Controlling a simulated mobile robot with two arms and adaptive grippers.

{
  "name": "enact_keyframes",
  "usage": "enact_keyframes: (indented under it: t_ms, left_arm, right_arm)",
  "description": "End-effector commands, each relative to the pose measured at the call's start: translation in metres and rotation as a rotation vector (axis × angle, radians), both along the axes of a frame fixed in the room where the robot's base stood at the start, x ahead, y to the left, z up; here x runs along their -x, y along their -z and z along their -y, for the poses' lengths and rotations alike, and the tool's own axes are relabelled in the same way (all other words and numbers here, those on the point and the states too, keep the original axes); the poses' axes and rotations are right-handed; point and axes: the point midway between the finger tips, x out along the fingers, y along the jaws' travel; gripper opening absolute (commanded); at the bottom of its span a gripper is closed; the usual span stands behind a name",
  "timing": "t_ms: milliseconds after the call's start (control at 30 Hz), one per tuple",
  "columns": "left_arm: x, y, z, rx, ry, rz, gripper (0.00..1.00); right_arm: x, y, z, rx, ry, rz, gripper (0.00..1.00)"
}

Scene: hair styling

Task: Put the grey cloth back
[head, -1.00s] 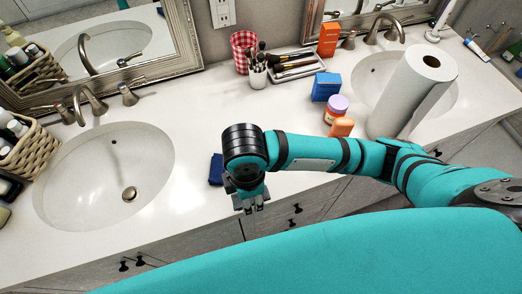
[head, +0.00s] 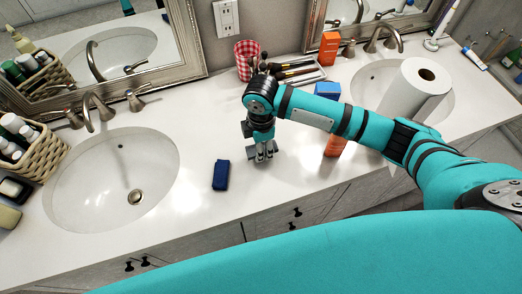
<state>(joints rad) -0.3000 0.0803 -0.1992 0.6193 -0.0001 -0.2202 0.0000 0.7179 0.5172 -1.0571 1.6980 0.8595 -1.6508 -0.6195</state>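I see no plainly grey cloth. A small dark blue, folded-looking block (head: 220,175) lies flat on the white counter, right of the left sink; I cannot tell whether it is cloth. My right gripper (head: 263,155) points down over the counter, to the right of this item and a little farther back, apart from it. Its fingers look close together and no object shows between them, but I cannot tell how far they are open. My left gripper is not in view.
A red checked cup (head: 246,58) and a tray of brushes (head: 315,74) stand at the back. Blue (head: 327,90) and orange (head: 329,45) boxes and a paper roll (head: 412,90) stand to the right. Wicker basket (head: 38,158) at left.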

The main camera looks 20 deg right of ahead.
Motion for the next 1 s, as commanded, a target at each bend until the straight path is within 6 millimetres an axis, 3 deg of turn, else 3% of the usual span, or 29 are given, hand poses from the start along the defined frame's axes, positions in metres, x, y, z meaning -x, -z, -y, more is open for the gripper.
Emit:
enact_keyframes:
  t_ms: [67,200,633,667,700,833,1000]
  left_arm:
    - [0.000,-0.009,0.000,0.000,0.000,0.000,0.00]
    - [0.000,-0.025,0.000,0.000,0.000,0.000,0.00]
    - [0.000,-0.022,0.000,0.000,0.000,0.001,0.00]
    - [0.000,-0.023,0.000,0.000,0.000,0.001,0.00]
    - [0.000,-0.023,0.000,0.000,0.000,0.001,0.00]
    - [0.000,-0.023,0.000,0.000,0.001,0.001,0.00]
    - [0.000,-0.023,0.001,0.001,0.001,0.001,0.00]
  right_arm:
    - [0.004,0.015,0.000,0.003,0.000,-0.008,0.09]
    - [0.003,0.024,-0.001,0.002,0.000,-0.004,0.09]
    - [0.003,0.034,-0.001,0.001,-0.001,-0.002,0.09]
    - [0.003,0.034,-0.001,0.002,-0.001,-0.001,0.38]
    - [0.003,0.033,-0.001,0.001,-0.001,-0.001,0.43]
    - [0.003,0.033,-0.001,0.001,-0.001,-0.001,0.58]
    - [0.003,0.033,-0.001,0.001,-0.001,-0.001,0.58]
